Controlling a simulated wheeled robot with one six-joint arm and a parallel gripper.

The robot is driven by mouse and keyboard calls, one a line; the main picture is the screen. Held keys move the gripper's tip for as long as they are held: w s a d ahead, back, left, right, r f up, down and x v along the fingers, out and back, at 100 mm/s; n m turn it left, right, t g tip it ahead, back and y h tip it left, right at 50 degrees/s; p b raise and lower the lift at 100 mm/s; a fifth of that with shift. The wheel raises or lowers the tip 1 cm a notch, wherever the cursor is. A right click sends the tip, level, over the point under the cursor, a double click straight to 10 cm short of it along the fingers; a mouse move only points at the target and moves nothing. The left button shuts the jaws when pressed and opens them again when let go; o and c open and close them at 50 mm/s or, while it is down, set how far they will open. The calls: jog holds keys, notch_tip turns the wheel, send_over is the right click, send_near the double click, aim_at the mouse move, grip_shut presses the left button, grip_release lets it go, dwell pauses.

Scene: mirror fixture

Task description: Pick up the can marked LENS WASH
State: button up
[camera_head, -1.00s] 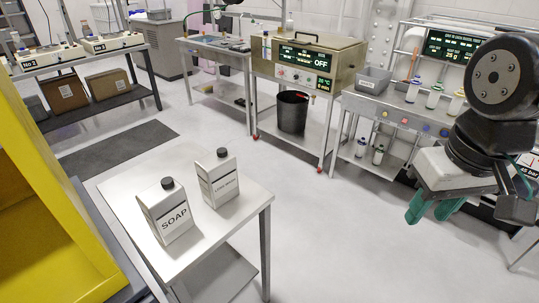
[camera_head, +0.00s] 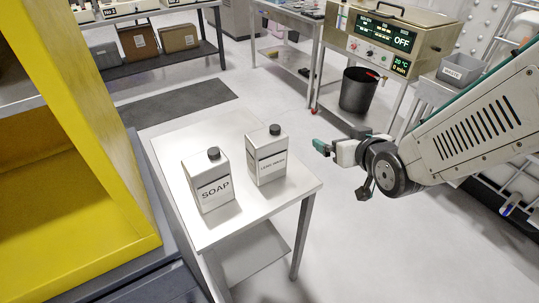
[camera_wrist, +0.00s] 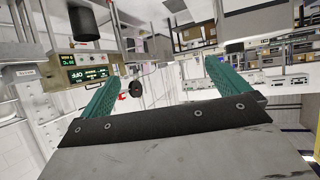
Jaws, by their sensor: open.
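The white LENS WASH can (camera_head: 267,158) with a black cap stands upright on a small metal table (camera_head: 230,228). A similar white can marked SOAP (camera_head: 208,182) stands upright just to its left, a small gap apart. My gripper (camera_head: 320,147) is to the right of the LENS WASH can in the head view, clear of it, with green fingers pointing left. In the wrist view the two green fingers (camera_wrist: 158,88) are spread wide with nothing between them. Neither can is recognisable in the wrist view.
A yellow frame (camera_head: 110,120) rises close on the left of the table. A black bin (camera_head: 359,92) stands under the oven-like unit (camera_head: 395,35) at the back. A grey bin (camera_head: 459,70) is at the right. The floor right of the table is clear.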

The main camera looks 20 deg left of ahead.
jog(key=s+a+f+n+y, duration=0.2)
jog(key=a+f+y, duration=0.1)
jog(key=a, duration=0.4)
jog(key=t+y, duration=0.2)
jog(key=y, duration=0.1)
send_near(263, 131)
jog(key=shift+n+g+y, duration=0.3)
jog(key=shift+n+y, duration=0.1)
jog(key=shift+n, duration=0.1)
jog(key=x, duration=0.9)
jog(key=shift+w+a+f, duration=0.1)
jog(key=shift+w+f, duration=0.15)
jog(key=shift+w, duration=0.25)
jog(key=c, duration=1.5)
jog(key=shift+c, duration=1.3)
jog(key=shift+r, duration=0.1)
